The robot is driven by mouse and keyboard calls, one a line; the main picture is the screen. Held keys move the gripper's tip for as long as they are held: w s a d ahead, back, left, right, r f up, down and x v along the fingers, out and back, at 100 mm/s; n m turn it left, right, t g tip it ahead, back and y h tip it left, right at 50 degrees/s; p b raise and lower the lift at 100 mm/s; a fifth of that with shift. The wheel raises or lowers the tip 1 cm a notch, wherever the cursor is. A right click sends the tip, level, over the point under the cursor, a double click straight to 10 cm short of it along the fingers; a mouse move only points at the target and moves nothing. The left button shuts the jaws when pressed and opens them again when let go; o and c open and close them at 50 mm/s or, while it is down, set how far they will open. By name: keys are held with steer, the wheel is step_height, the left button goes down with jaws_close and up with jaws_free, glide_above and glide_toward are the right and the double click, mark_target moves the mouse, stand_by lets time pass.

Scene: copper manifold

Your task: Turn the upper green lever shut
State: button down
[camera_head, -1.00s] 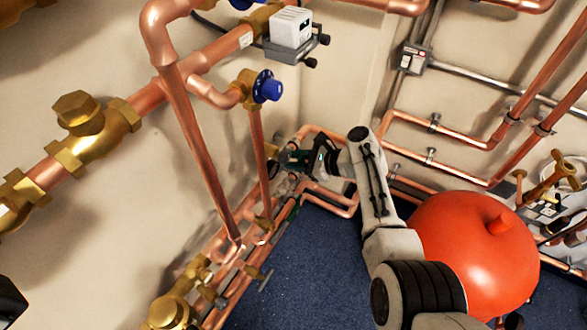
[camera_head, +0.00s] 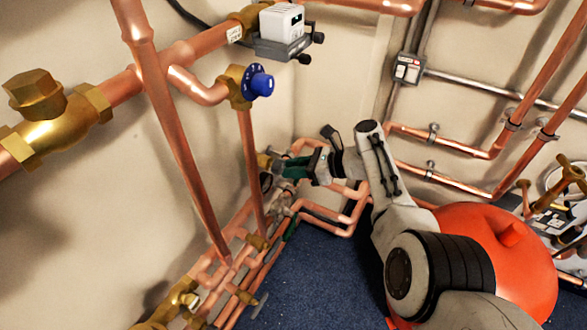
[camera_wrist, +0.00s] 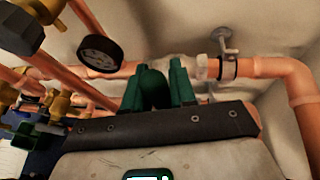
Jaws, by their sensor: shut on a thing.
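In the wrist view my gripper (camera_wrist: 155,78) has its two dark green fingers on either side of a rounded green lever (camera_wrist: 153,90). The fingers are shut on this lever, in front of a horizontal copper pipe. The lever's base and stem are mostly hidden. In the head view my gripper (camera_head: 292,167) reaches left to the copper pipes in the corner, and the lever there is too small to tell from the fingers. Another green lever (camera_head: 291,229) sits lower on the pipes, apart from my gripper.
A round black gauge (camera_wrist: 99,54) is close left of my fingers. A pipe clamp (camera_wrist: 228,68) is to their right. A red tank (camera_head: 500,240) stands right beside my arm. A blue-knobbed valve (camera_head: 258,82) hangs above left. The blue floor (camera_head: 315,285) is clear below.

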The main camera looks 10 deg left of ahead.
steer(key=shift+w+d, duration=0.15)
steer(key=c, duration=1)
jaws_free()
steer(key=shift+c, duration=0.2)
steer(key=shift+d+r+p, duration=0.25)
steer(key=shift+d+p, duration=0.05)
steer(key=shift+p, duration=0.15)
steer(key=p+v, duration=0.6)
steer(key=v, duration=0.4)
steer(key=shift+f, duration=0.2)
